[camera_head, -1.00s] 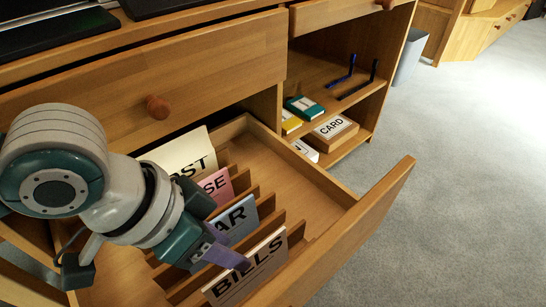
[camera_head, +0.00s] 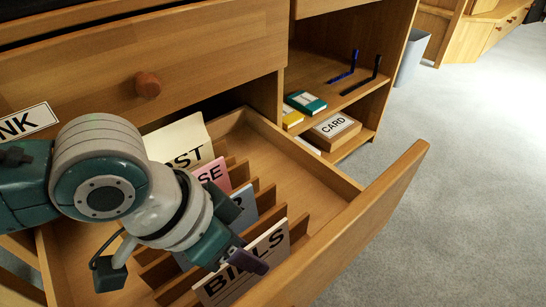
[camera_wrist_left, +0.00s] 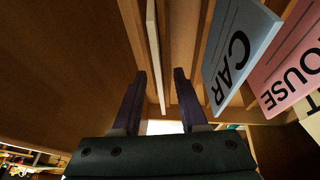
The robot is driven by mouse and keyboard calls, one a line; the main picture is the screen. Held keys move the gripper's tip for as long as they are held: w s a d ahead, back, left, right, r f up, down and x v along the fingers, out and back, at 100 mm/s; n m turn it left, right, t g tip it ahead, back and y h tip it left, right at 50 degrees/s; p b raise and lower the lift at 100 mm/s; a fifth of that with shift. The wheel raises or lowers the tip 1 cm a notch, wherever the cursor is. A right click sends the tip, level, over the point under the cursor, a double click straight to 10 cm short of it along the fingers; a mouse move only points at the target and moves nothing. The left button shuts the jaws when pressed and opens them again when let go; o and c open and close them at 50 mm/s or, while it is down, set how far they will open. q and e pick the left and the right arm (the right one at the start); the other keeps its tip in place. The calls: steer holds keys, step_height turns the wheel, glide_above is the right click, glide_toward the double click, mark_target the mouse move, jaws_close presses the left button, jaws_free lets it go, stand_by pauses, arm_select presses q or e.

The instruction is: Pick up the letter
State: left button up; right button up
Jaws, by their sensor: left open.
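No plain letter can be told for sure. A white card marked BILLS (camera_head: 275,243) stands upright at the front of the open drawer (camera_head: 375,215). My left gripper (camera_head: 246,262) is open above and around this card's top area, partly covering its lettering. In the left wrist view the two dark fingers (camera_wrist_left: 160,88) point down into the drawer, apart, with a thin white edge (camera_wrist_left: 153,50) between them. I cannot tell whether they touch it. A blue CAR card (camera_wrist_left: 238,52) and a pink HOUSE card (camera_wrist_left: 292,70) stand to the right there. My right gripper is not in view.
Wooden dividers (camera_head: 265,198) and a POST card (camera_head: 180,140) stand behind. The drawer's right part is empty. A shelf at right holds a CARD box (camera_head: 333,128), small boxes (camera_head: 305,102) and blue items (camera_head: 345,68).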

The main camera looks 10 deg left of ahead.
arm_select(q)
steer(key=shift+f, duration=0.25)
steer(key=shift+c, duration=0.3)
jaws_close()
